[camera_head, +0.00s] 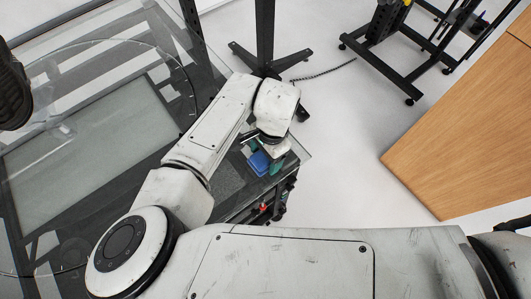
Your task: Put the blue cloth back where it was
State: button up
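A small blue item (259,161), which looks like the blue cloth, is at the right corner of a dark shelf or cart top beside the glass table. Dark green items sit right beside it, one to its right (277,166). My gripper (274,148) is at the end of my white arm, pointing down right at the blue item. The wrist hides most of it, so its fingers do not show. I cannot tell whether it touches or holds the blue item.
A glass table (90,125) with a round glass plate fills the left. A black stand (265,45) rises behind my wrist. A wheeled black frame (385,55) and a wooden panel (465,130) are at the right.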

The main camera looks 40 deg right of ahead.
jog(key=shift+o, duration=1.3)
jog(key=shift+r, duration=0.1)
notch_tip(320, 180, up, 12)
jog(key=d+b, duration=0.1)
jog(key=shift+d, duration=0.4)
